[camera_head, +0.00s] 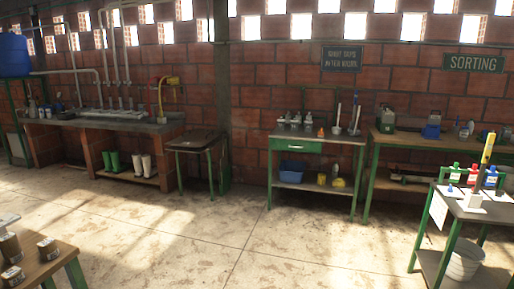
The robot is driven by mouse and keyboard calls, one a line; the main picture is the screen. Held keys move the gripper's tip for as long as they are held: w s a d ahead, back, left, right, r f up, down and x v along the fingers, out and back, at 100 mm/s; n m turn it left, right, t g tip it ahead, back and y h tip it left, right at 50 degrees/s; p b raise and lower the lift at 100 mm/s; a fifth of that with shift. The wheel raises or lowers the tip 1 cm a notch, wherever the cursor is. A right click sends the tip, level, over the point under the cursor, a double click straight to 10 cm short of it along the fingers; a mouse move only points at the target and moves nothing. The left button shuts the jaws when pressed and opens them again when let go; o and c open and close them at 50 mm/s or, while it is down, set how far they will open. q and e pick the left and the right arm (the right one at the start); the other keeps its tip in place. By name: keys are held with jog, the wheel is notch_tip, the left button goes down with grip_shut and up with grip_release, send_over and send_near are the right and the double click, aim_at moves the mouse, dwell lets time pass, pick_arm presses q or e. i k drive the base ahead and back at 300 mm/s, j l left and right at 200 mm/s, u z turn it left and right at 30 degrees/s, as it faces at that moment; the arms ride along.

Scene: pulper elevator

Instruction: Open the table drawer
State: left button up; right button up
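A metal-topped table (340,137) with green legs stands against the brick wall, right of the middle in the head view. Its green drawer (294,146) sits under the left part of the top and looks closed, with its front in line with the frame. A small light handle (295,147) shows on the drawer front. Neither of my grippers shows in this view.
Open concrete floor (230,225) lies before the table. A small side table (198,142) stands to its left. A green-legged table with bottles (478,207) stands front right, and a wooden table (42,262) front left. A blue bin (290,172) is on the lower shelf.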

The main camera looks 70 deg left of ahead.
aim_at(282, 143)
jog(key=u, duration=1.95)
jog(key=i, duration=4.4)
